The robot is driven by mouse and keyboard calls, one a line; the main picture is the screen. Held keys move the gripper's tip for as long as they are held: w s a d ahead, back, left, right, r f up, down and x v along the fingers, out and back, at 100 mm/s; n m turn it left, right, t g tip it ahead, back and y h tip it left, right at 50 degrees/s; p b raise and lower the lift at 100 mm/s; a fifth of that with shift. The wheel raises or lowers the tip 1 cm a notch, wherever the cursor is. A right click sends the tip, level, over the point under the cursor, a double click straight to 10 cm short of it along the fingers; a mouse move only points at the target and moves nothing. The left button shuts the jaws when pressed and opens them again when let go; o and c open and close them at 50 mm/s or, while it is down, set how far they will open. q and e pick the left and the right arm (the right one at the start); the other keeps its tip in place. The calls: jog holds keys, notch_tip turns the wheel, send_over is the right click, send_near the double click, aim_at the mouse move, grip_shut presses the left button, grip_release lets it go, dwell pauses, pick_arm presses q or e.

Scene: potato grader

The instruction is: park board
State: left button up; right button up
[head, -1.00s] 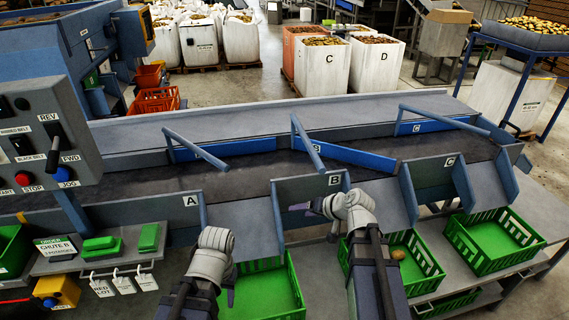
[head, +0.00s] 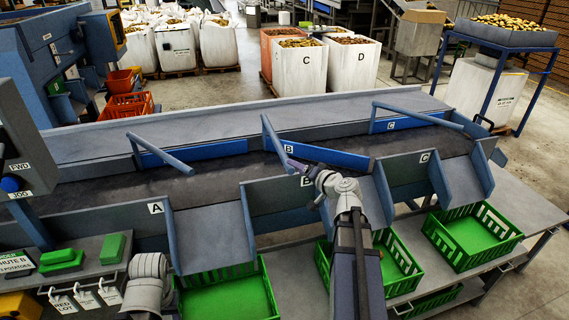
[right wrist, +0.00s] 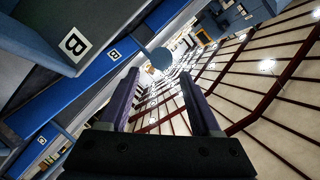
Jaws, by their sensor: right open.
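The blue diverter board B (head: 335,158) stands across the dark belt, angled, with its grey-blue handle bar (head: 272,140) sloping down toward me. My right gripper (head: 297,169) is at the near end of that bar, above the chute marked B. In the right wrist view its two dark fingers (right wrist: 163,98) are apart, and the round bar end (right wrist: 162,58) shows beyond and roughly between their tips; contact cannot be told. Board A (head: 195,152) and board C (head: 408,122) lie along the belt's far side. My left arm is low at bottom left; its fingers are not clear.
Green crates stand below the chutes, such as one at right (head: 472,237). Chute dividers with letter plates, like A (head: 156,208), rise along the near edge. Green blocks (head: 62,260) and hanging tags (head: 86,297) are at lower left. The belt (head: 110,192) is clear.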

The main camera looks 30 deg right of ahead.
jog(key=b+x, duration=0.1)
jog(key=x, duration=0.6)
jog(key=shift+w+f+b, duration=0.1)
jog(key=shift+w+b, duration=0.15)
jog(key=shift+b, duration=0.15)
jog(key=shift+s, duration=0.1)
grip_shut()
dwell(0.9)
